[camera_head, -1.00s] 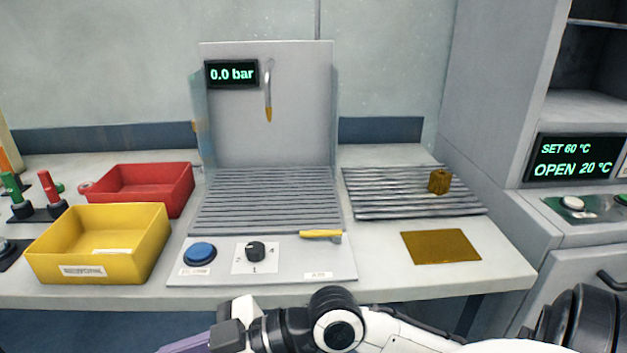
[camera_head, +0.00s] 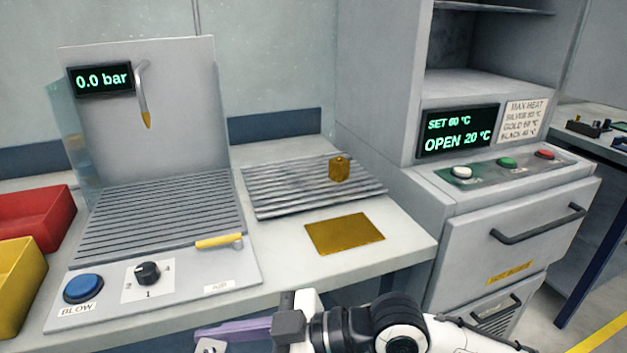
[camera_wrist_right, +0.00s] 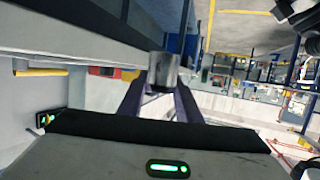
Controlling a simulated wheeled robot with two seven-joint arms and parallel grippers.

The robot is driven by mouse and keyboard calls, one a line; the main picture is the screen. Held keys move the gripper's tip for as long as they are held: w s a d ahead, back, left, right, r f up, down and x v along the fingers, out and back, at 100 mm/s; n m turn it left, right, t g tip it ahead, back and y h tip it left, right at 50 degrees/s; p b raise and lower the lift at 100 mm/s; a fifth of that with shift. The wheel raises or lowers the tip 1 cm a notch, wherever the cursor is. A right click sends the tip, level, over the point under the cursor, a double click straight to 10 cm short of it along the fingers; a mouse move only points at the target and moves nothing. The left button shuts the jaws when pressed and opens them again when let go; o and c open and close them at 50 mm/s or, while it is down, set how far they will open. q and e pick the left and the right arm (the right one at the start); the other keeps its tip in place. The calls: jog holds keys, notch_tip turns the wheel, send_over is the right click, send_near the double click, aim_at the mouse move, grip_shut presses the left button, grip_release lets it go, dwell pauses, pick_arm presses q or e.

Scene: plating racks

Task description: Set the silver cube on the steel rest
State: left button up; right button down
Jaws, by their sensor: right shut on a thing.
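The silver cube (camera_wrist_right: 163,72) shows in the right wrist view as a shiny grey block between the purple fingers of my right gripper (camera_wrist_right: 160,100), which is shut on it. In the head view my right gripper (camera_head: 225,333) is at the bottom edge, in front of the bench and below its top's front edge. My left gripper is not in view.
A gold plate (camera_head: 344,234) lies in front of the rack. Left is a blow station (camera_head: 235,272) with a slatted grille, hanging nozzle and yellow lever. Red (camera_head: 38,218) and yellow (camera_head: 22,285) bins stand far left. An open oven cabinet (camera_head: 462,85) stands right. The rack's left part is bare.

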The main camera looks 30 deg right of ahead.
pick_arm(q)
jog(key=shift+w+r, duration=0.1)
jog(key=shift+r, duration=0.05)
pick_arm(e)
jog(key=shift+s+d, duration=0.1)
jog(key=shift+d, duration=0.15)
